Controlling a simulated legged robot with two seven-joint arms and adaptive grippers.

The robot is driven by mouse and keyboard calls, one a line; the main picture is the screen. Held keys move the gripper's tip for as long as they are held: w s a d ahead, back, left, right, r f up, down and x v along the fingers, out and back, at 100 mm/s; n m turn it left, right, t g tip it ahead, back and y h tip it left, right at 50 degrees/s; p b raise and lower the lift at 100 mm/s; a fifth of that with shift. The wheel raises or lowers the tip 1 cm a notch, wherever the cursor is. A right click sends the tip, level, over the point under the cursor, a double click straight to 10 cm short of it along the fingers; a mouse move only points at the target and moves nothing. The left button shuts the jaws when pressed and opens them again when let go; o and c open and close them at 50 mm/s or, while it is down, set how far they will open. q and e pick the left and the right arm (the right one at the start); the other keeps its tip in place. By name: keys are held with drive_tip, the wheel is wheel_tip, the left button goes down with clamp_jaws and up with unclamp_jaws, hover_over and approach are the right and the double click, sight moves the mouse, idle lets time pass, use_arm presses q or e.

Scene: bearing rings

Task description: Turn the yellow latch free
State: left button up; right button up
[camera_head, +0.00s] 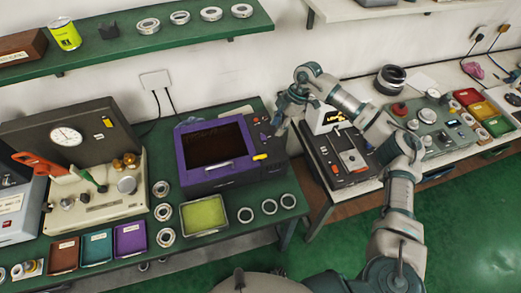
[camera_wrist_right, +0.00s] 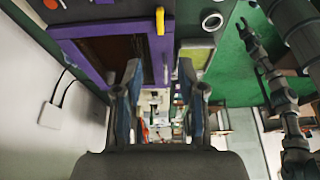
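The yellow latch (camera_head: 260,157) is a small bar on the front right of the purple box (camera_head: 232,176), below its dark window. In the right wrist view the yellow latch (camera_wrist_right: 160,20) shows near the top, beyond the fingertips and apart from them. My right gripper (camera_head: 283,112) hangs by the box's upper right corner. In the wrist view my right gripper (camera_wrist_right: 160,82) is open, with nothing between its two fingers. An arm at the right of the wrist view looks like my left one; its gripper (camera_wrist_right: 247,35) is too small to read.
The box stands on a green bench with a yellow-green tray (camera_head: 204,215), several bearing rings and a gauge machine (camera_head: 70,140). A shelf (camera_head: 130,50) runs above. To the right, a white bench holds a black device (camera_head: 345,160) and a control panel (camera_head: 435,125).

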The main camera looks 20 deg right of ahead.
drive_tip(key=p, duration=0.1)
approach(263, 155)
drive_tip(key=x, duration=0.4)
drive_tip(key=shift+f, duration=0.4)
drive_tip(key=x, duration=0.3)
drive_tip(key=shift+a+f, duration=0.1)
drive_tip(key=shift+a, duration=0.4)
drive_tip(key=shift+a+f, duration=0.2)
drive_tip(key=shift+a, duration=0.15)
drive_tip(key=shift+d, duration=0.25)
drive_tip(key=shift+c, duration=0.9)
drive_tip(key=shift+d, duration=0.25)
clamp_jaws()
